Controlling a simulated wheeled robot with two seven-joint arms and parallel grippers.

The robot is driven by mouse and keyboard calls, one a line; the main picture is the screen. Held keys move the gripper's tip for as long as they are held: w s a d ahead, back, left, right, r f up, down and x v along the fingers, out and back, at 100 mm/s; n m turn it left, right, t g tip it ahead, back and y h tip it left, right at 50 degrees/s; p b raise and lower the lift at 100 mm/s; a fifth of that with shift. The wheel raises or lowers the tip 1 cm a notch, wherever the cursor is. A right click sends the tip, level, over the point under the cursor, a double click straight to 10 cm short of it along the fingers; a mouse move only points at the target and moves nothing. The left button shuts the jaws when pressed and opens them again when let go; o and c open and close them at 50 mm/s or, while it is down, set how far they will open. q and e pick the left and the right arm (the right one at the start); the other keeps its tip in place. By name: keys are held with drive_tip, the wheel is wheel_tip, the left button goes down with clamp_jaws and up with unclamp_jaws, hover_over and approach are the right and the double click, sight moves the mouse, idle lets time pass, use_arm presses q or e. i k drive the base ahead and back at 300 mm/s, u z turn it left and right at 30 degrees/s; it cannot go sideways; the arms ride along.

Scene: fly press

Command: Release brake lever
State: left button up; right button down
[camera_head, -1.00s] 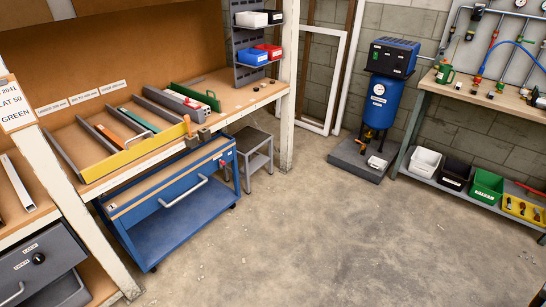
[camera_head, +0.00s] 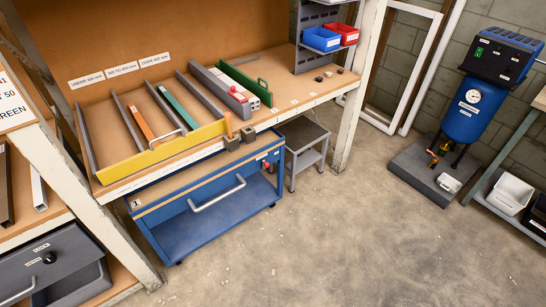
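A blue cart (camera_head: 157,229) with a wooden top and a grey bar handle (camera_head: 217,194) stands under the front edge of the workbench. A small red knob or lever (camera_head: 266,164) shows near the cart's right end; it is the only lever-like part I see on the cart, and I cannot tell whether it is the brake lever or how it is set. Small dark casters show under the cart, with little detail. Neither of my grippers is in view.
The bench (camera_head: 300,100) carries dividers, coloured bars and a yellow front rail (camera_head: 165,152). A grey stool (camera_head: 303,145) stands right of the cart, beside a white post (camera_head: 358,95). A blue compressor (camera_head: 468,122) stands at right. The floor in front is clear.

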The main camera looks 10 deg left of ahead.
sight(265, 165)
drive_tip(key=u, duration=0.65)
drive_tip(key=i, duration=1.1)
drive_tip(key=u, duration=0.9)
